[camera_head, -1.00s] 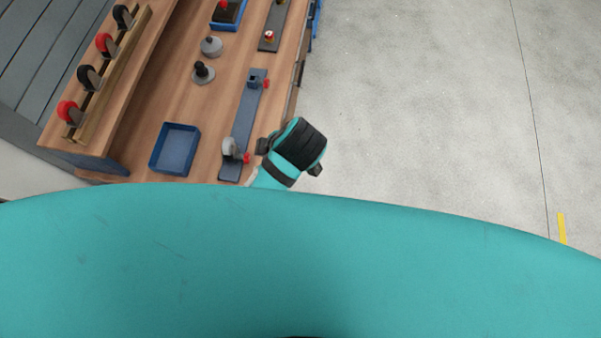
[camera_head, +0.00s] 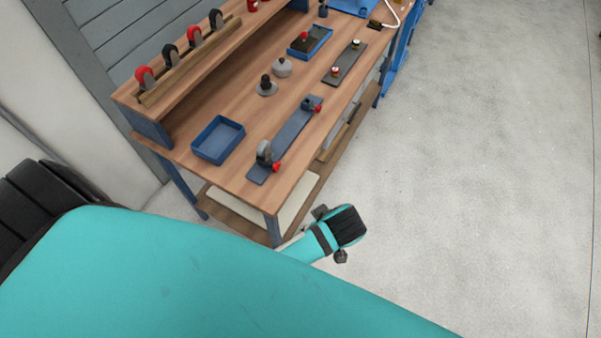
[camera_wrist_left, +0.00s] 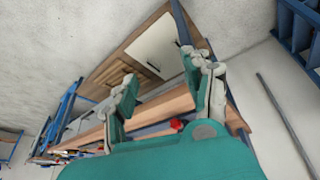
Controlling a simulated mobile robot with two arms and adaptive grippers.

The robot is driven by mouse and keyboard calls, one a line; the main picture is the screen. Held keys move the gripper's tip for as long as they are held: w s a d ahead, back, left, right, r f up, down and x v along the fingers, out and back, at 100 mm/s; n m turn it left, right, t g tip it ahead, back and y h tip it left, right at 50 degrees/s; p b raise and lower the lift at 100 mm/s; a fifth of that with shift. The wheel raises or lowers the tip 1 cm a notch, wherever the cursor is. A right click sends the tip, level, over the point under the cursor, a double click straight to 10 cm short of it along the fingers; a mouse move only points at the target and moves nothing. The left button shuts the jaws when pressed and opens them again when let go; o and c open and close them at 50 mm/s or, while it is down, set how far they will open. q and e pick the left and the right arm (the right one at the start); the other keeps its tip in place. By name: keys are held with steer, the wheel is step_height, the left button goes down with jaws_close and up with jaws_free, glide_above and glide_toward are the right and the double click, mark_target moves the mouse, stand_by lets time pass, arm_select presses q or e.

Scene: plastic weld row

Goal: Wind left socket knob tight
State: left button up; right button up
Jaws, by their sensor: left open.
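A long blue-grey plate (camera_head: 290,136) lies along the front edge of the bench. At its near left end a socket holds an upright grey disc-shaped part (camera_head: 264,153), with a red knob (camera_head: 277,167) on the front side. At its far end is a smaller socket (camera_head: 308,104) with another red knob (camera_head: 318,108). My left gripper (camera_wrist_left: 158,82) is open and empty in the left wrist view, its fingers spread over the bench edge. A red knob (camera_wrist_left: 178,124) shows low between the fingers, apart from them. My right gripper is not in view.
A blue tray (camera_head: 218,140) stands behind the plate. Grey round parts (camera_head: 282,68) lie farther back. A raised shelf (camera_head: 190,62) holds red and black discs. My teal arm covers the lower head view. The floor (camera_head: 480,170) right of the bench is clear.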

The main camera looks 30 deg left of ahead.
arm_select(q)
steer(key=s+a+f+m+h+b, duration=0.1)
steer(key=s+f+m+b, duration=0.1)
steer(key=f, duration=1)
steer(key=s+a+f+m+g+h+b, duration=0.1)
steer(key=s+f+m+b, duration=0.2)
steer(key=f, duration=0.8)
steer(key=s+m, duration=0.2)
steer(key=m, duration=0.1)
steer(key=shift+a+f+b, duration=0.25)
steer(key=shift+f+b, duration=0.05)
steer(key=shift+f, duration=0.1)
